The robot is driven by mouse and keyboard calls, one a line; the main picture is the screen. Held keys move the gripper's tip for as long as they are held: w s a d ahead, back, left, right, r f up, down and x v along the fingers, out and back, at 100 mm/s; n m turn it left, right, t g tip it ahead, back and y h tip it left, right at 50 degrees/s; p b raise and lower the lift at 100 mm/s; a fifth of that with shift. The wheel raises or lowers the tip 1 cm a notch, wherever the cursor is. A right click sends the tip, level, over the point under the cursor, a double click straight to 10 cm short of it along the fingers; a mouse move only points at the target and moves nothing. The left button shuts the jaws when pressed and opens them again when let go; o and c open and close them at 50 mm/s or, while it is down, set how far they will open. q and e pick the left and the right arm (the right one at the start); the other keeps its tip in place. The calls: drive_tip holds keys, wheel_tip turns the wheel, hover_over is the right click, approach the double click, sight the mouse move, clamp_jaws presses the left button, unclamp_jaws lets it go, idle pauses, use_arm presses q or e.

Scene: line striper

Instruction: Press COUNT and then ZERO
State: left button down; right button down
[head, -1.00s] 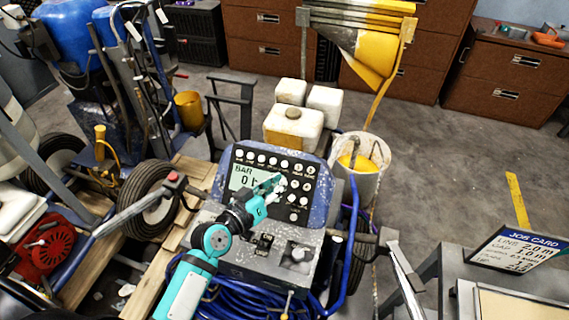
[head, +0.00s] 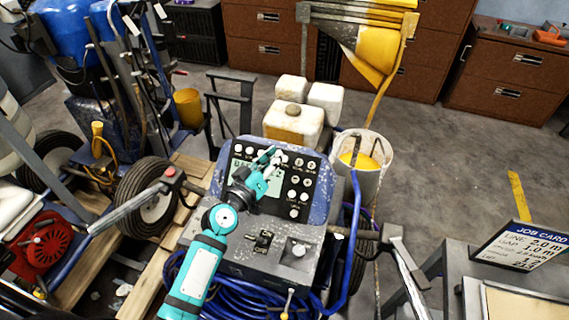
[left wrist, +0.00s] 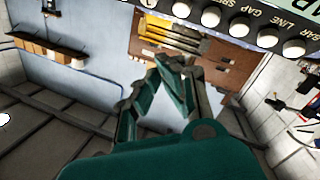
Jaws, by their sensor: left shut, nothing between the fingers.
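The control panel (head: 275,205) of the line striper is dark with a grey display (head: 243,172) and several round white buttons. The display is partly covered by my left gripper (head: 271,154), and its reading is not legible. The gripper is shut and empty, with its tips over the top button row. Whether the tips touch a button cannot be told. In the left wrist view the shut fingers (left wrist: 172,66) point up towards the panel's edge, where the buttons marked LINE (left wrist: 267,38) and GAP (left wrist: 240,28) show. I cannot read which buttons are COUNT and ZERO. My right gripper is not in view.
A job card (head: 522,246) stands on a grey table at the right. A bucket (head: 375,185) with yellow paint and white containers (head: 292,122) stand behind the panel. Blue hoses (head: 250,292) hang below it. The handlebars (head: 135,203) extend to both sides. The floor at the right is mostly clear.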

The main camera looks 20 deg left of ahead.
sight(285, 159)
use_arm(q)
drive_tip(key=w+f+b, duration=0.2)
drive_tip(key=w+f, duration=0.1)
drive_tip(key=shift+f+b, duration=0.1)
drive_tip(key=shift+b, duration=0.2)
drive_tip(key=shift+w+f, duration=0.1)
drive_tip(key=shift+w, duration=0.1)
idle(1.0)
drive_tip(key=shift+w+f+b, duration=0.1)
drive_tip(key=shift+f+b, duration=0.1)
drive_tip(key=shift+b, duration=0.1)
drive_tip(key=shift+w+f, duration=0.1)
drive_tip(key=shift+w, duration=0.1)
